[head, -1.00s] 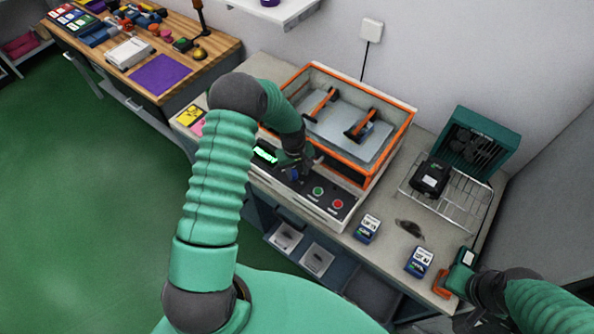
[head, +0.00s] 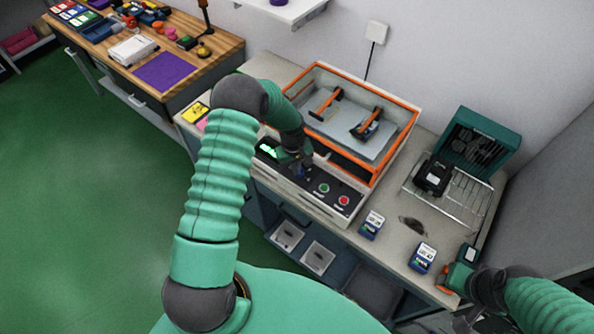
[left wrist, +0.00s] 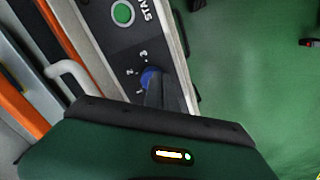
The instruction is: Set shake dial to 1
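The shaker (head: 345,200) stands on the counter, with an orange-rimmed tray and a dark front panel. Its blue shake dial (left wrist: 150,78) shows in the left wrist view, with the numbers 2 and 3 beside it and a mark by its left side. My left gripper (left wrist: 165,92) has its dark fingers right at the dial and partly covers it; in the head view it is over the panel (head: 300,168). The dial's pointer and the gap between the fingers are hidden. My right gripper (head: 448,278) is low at the counter's right end, its fingers unclear.
A green start button (left wrist: 122,13) and a red button (head: 344,200) lie along the panel. Blue-and-white labelled boxes (head: 372,225) stand on the counter to the right, near a wire rack (head: 465,205). A wooden bench (head: 215,48) is at the left.

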